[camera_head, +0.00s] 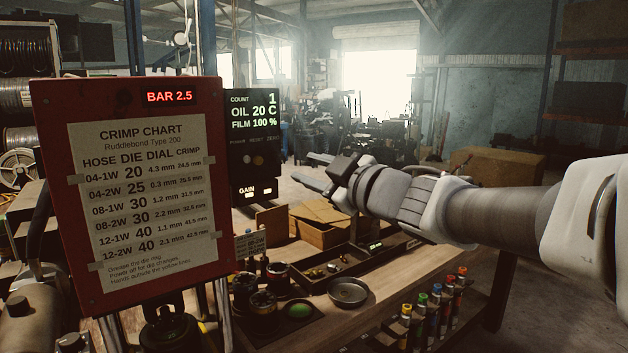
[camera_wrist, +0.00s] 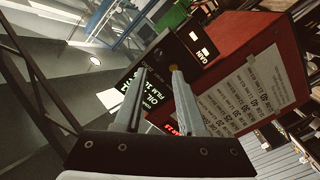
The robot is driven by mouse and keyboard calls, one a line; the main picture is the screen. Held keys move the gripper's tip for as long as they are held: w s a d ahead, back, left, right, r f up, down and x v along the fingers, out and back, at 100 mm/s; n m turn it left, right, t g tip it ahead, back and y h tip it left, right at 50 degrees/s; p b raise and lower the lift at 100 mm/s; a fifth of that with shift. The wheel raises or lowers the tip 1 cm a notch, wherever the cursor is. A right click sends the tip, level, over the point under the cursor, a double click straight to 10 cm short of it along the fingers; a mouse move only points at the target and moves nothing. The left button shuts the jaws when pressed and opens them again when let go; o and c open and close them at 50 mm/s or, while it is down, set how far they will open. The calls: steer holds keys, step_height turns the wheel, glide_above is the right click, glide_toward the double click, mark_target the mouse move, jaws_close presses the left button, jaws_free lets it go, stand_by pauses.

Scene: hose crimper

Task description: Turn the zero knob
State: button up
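The black display panel (camera_head: 252,183) stands beside the red crimp chart board. Small, dim labels, seemingly RESET and ZERO, sit at its middle, above two small round knobs. In the wrist view my open gripper (camera_wrist: 159,72) reaches towards the panel (camera_wrist: 172,55). A yellowish round piece shows at the right fingertip there; I cannot tell whether they touch.
The red chart board (camera_head: 150,190) fills the left. Below my arm, a wooden bench (camera_head: 385,290) holds a round metal dish (camera_head: 347,292), a parts tray, cardboard boxes and dark dies. Several coloured-cap bottles (camera_head: 435,305) line its front. The air between gripper and panel looks clear.

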steer(key=v, duration=0.8)
steer(key=shift+s+d, duration=0.25)
steer(key=shift+s, duration=0.05)
steer(key=s+d+f+m+h, duration=0.3)
steer(key=d+f+m+h, duration=0.4)
steer(key=d+m+h, duration=0.4)
steer(key=s+a+f+m+g+y, duration=0.1)
steer(key=s+a+f+m+g, duration=0.3)
steer(key=s+f+g, duration=0.5)
steer(key=s+f, duration=0.5)
steer(key=s, duration=0.2)
steer(key=shift+f, duration=0.35)
